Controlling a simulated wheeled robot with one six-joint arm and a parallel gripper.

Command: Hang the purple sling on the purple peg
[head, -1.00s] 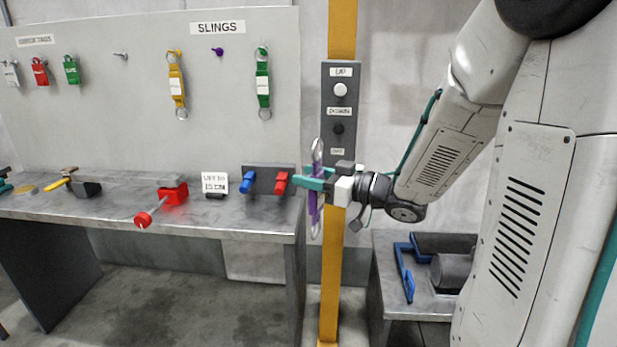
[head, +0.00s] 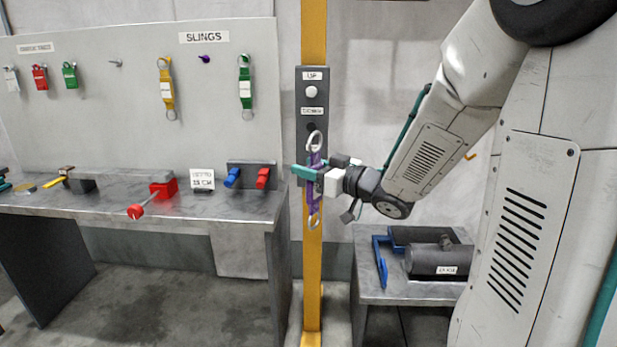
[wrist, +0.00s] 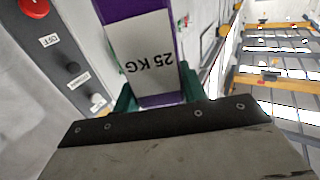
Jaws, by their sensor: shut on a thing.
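The purple sling (head: 315,183) has a metal ring at each end and hangs upright in my gripper (head: 308,172), in front of the yellow post. My gripper's teal fingers are shut on the sling's middle. In the wrist view the sling (wrist: 181,20) carries a white "25 KG" label, seen upside down, between the teal fingers. The purple peg (head: 205,59) is bare on the grey board, under the "SLINGS" sign, between the yellow and green slings. It is up and to the left of my gripper, well apart from it.
The yellow sling (head: 166,88) and green sling (head: 245,82) hang on either side of the purple peg. A button box (head: 312,120) is on the yellow post (head: 313,270) behind my gripper. The workbench (head: 120,212) holds red and blue tools below the board.

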